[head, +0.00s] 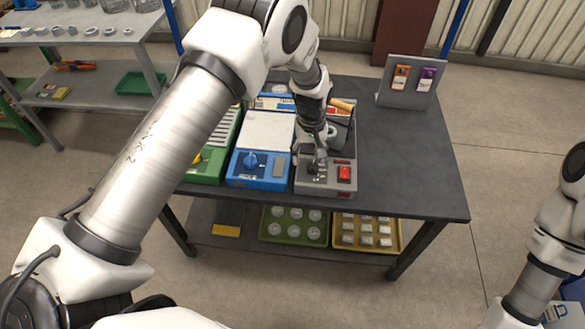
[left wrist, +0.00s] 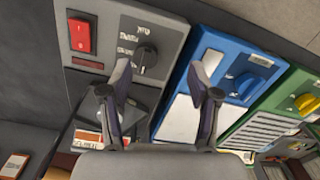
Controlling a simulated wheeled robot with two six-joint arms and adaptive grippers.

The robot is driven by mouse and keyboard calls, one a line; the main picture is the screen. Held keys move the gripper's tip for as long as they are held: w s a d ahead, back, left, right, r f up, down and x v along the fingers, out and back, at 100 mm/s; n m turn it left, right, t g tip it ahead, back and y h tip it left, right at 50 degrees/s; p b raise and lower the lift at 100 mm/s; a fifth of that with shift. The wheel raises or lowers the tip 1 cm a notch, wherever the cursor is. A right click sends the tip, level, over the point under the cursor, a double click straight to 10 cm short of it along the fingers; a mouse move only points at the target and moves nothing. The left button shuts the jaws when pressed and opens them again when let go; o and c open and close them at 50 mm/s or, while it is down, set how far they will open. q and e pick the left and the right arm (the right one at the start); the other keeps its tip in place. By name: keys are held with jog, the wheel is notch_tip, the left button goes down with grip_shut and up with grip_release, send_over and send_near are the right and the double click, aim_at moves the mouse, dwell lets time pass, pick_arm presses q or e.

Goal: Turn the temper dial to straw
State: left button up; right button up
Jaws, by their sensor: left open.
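A black dial (left wrist: 146,57) with small, hard-to-read labels sits on the grey unit's front panel (head: 315,190), beside a red rocker switch (head: 344,174). In the left wrist view the grey panel (left wrist: 118,48) and red switch (left wrist: 82,36) are at the upper left. My left gripper (head: 318,158) reaches down over the grey unit and hides part of its panel in the head view. In the left wrist view its two fingers (left wrist: 161,88) are spread and empty. The dial appears just beyond the finger on the picture's left; I cannot tell whether they touch.
A blue unit with a blue knob (head: 251,161) and a green unit with a yellow knob (left wrist: 306,103) stand alongside. A stand with orange and purple items (head: 408,78) is at the back right. The dark tabletop (head: 410,150) is clear on the right.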

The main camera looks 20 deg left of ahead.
aim_at(313, 164)
pick_arm(q)
jog(key=shift+w+d+r, duration=0.25)
jog(key=shift+w+r, duration=0.1)
jog(key=shift+w, duration=0.25)
jog(key=shift+w+d+r, duration=0.2)
jog(key=shift+w+r, duration=0.15)
jog(key=shift+w, duration=0.25)
jog(key=shift+w+d, duration=0.1)
jog(key=shift+w, duration=0.05)
notch_tip(313, 164, down, 7)
jog(key=shift+f+p, duration=0.15)
jog(key=shift+p, duration=0.6)
jog(key=shift+s, duration=0.2)
pick_arm(e)
jog(key=shift+r, duration=0.5)
pick_arm(q)
jog(key=c, duration=1.2)
